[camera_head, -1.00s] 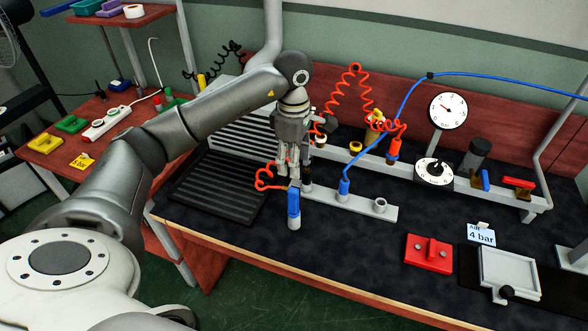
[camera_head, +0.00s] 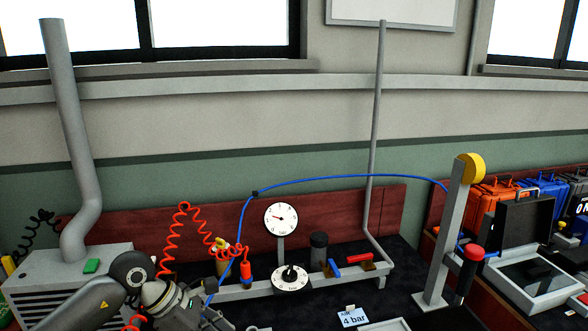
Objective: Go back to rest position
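My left arm comes in at the bottom left, and its gripper (camera_head: 182,313) hangs low over the workbench, cut by the bottom edge. Its fingertips are not clearly visible, so I cannot tell whether it is open or shut or holds anything. Red coiled hose (camera_head: 172,243) rises behind the gripper. My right gripper is not in view.
The grey rail (camera_head: 240,292) carries a red-tipped connector (camera_head: 246,270), a dark cylinder (camera_head: 318,247) and valves. A round gauge (camera_head: 281,218) stands above a dial (camera_head: 290,279). A grey post (camera_head: 447,235) with a yellow disc stands right. Dark bench surface is clear around (camera_head: 405,270).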

